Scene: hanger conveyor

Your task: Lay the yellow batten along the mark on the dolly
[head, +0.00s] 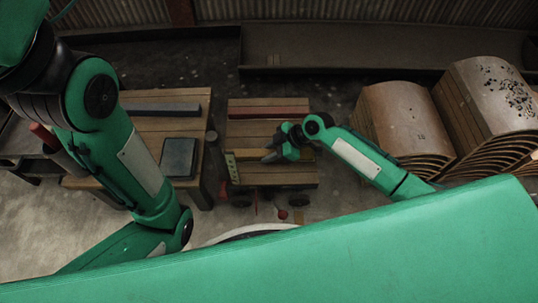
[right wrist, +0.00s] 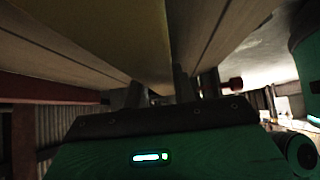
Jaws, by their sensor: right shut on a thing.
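The dolly (head: 285,178) is a low cart with a slatted wooden top in the middle of the head view. The yellow batten (head: 246,153) runs left to right across its top, partly covered by my right gripper (head: 270,158). In the right wrist view the yellow batten (right wrist: 130,40) passes between the two dark fingers, and my right gripper (right wrist: 159,92) is shut on it. I cannot tell whether the batten touches the deck. A short yellow-green strip (head: 231,168) shows at the dolly's left edge; I cannot make out a mark clearly. My left gripper is out of view.
A dark red bar (head: 268,113) lies across the dolly's far part. A wooden table (head: 148,126) at left holds a dark bar (head: 161,109) and a dark blue box (head: 179,158). Stacked curved brown panels (head: 405,122) stand to the right, near my right arm.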

